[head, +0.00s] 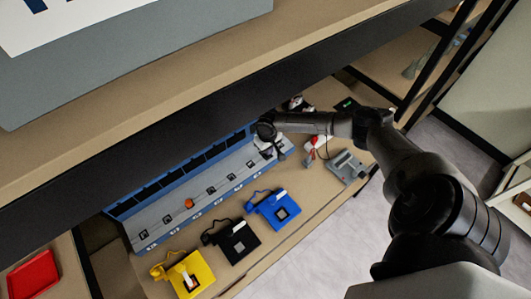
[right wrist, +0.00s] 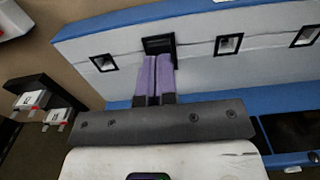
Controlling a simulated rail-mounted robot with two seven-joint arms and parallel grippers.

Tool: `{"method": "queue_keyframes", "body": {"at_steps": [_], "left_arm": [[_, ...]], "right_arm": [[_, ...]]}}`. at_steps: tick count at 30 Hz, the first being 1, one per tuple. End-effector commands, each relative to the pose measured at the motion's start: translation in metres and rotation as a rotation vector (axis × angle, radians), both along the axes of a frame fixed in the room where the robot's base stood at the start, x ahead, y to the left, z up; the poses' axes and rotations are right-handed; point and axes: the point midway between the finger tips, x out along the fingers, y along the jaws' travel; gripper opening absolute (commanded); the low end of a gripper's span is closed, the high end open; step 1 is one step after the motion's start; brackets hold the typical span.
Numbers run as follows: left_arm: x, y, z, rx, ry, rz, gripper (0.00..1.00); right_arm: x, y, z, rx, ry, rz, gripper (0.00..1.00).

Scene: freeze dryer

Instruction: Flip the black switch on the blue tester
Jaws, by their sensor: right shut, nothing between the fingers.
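The blue tester (head: 185,197) is a long blue box with a pale grey panel. My right gripper (head: 272,150) is over the far right end of the tester. In the right wrist view its two purple fingers (right wrist: 157,60) are shut together and empty. Their tips are at the lower edge of a black switch (right wrist: 157,45) on the panel. I cannot tell whether they touch it. My left gripper is not in view.
Yellow (head: 190,276), black (head: 238,241) and blue (head: 280,209) devices lie in front of the tester. A grey device (head: 347,166) is at the right of the bench. A dark shelf edge (head: 200,110) runs above the tester. A red tray (head: 34,275) is at lower left.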

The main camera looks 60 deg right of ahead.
Motion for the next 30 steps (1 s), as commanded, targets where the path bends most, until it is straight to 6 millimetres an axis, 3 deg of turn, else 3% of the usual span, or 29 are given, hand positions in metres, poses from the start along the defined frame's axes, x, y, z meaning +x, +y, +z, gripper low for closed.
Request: {"method": "queue_keyframes", "body": {"at_steps": [30], "left_arm": [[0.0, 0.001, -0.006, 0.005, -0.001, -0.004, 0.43]], "right_arm": [[0.0, 0.0, -0.015, 0.0, 0.0, 0.0, 0.0]]}}
